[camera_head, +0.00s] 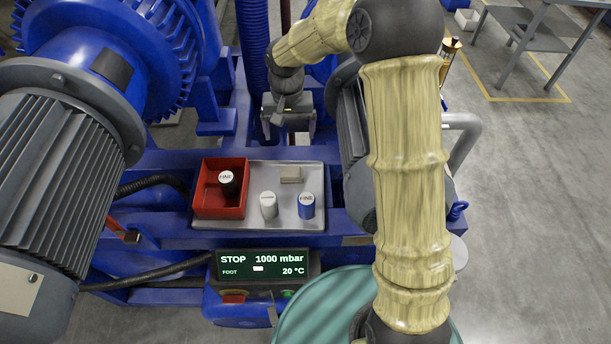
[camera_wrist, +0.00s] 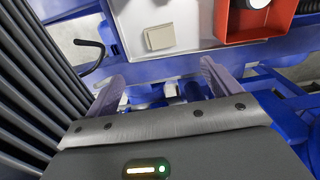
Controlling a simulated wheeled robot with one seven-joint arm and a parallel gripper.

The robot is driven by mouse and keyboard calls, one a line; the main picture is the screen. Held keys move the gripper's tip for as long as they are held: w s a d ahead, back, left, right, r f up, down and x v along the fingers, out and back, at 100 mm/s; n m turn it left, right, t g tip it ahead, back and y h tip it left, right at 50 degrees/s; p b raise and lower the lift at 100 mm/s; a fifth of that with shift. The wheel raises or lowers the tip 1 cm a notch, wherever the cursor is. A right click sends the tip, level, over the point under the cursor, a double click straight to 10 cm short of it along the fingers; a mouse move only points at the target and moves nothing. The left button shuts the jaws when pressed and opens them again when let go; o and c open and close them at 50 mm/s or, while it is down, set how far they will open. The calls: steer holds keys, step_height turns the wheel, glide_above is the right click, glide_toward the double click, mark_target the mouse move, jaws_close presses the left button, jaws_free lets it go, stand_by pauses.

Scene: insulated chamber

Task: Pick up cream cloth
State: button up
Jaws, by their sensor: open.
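The cream cloth (camera_head: 290,174) is a small, flat, folded-looking block. It lies on the grey metal tray (camera_head: 262,218), near the tray's back edge. In the wrist view the cloth (camera_wrist: 160,36) shows above the gap between the fingers. My gripper (camera_head: 290,133) is open and empty, behind and above the tray, apart from the cloth. Both fingers show in the wrist view (camera_wrist: 162,78), with nothing between them.
A red bin (camera_head: 221,212) at the tray's left holds a black jar (camera_head: 228,183). A white jar (camera_head: 268,205) and a blue jar (camera_head: 307,205) stand in front of the cloth. A ribbed motor (camera_head: 355,125) is close to my gripper's right. A display (camera_head: 262,264) sits in front.

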stand_by(0.3)
steer(key=p, duration=0.3)
glide_above(292, 171)
step_height(292, 171, down, 12)
steer(key=shift+f, duration=0.15)
steer(key=shift+s+f+p, duration=0.1)
steer(key=shift+f+p, duration=0.45)
steer(key=shift+p, duration=0.25)
steer(key=shift+f+p, duration=0.8)
steer(key=shift+f, duration=1.25)
